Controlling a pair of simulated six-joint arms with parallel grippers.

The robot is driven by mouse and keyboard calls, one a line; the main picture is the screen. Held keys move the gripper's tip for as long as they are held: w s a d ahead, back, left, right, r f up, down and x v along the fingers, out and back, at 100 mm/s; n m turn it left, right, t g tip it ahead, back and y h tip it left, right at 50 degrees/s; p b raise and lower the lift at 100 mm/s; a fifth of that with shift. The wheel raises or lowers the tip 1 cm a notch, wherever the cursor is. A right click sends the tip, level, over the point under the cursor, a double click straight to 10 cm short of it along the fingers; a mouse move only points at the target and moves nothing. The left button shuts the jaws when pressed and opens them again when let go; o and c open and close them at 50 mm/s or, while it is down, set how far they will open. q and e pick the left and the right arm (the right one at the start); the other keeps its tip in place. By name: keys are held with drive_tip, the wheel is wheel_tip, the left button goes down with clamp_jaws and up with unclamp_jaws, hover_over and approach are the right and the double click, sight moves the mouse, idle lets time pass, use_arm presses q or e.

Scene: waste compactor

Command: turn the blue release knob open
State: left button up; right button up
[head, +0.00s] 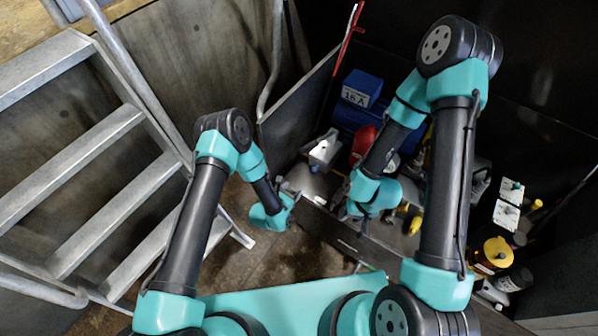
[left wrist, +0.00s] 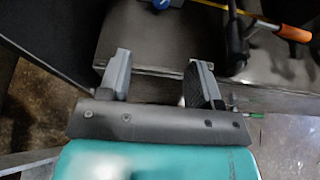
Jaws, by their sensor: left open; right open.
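A small blue part (head: 315,168), which looks like the release knob, sits low on a grey fitting (head: 323,150) at the left end of the metal bench. A blue part (left wrist: 162,4) is also cut by the top edge of the left wrist view. My left gripper (head: 292,194) is open and empty, in front of and below the blue part and apart from it. In the left wrist view its two fingers (left wrist: 160,82) are spread before the bench's front edge. My right gripper (head: 347,212) is over the bench, further right; its fingers are partly hidden by its arm.
The metal bench (head: 345,237) carries tools, including an orange-handled one (left wrist: 292,33). A blue bin (head: 361,88) and a red object (head: 363,142) stand behind. Metal stairs (head: 95,150) rise at left. Yellow and black items (head: 494,252) stand at right. The floor (head: 285,262) in front is clear.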

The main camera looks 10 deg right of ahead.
sight(314, 171)
use_arm(q)
drive_tip(key=shift+d, duration=0.15)
drive_tip(key=x, duration=1.7)
drive_tip(key=shift+w+d, duration=0.1)
drive_tip(key=shift+c, duration=0.5)
drive_tip(key=c, duration=0.8)
drive_tip(key=shift+f+m+t+y, duration=0.1)
drive_tip(key=shift+m+t+y, duration=0.85)
drive_tip(key=shift+m, duration=1.05)
drive_tip(key=o, duration=0.9)
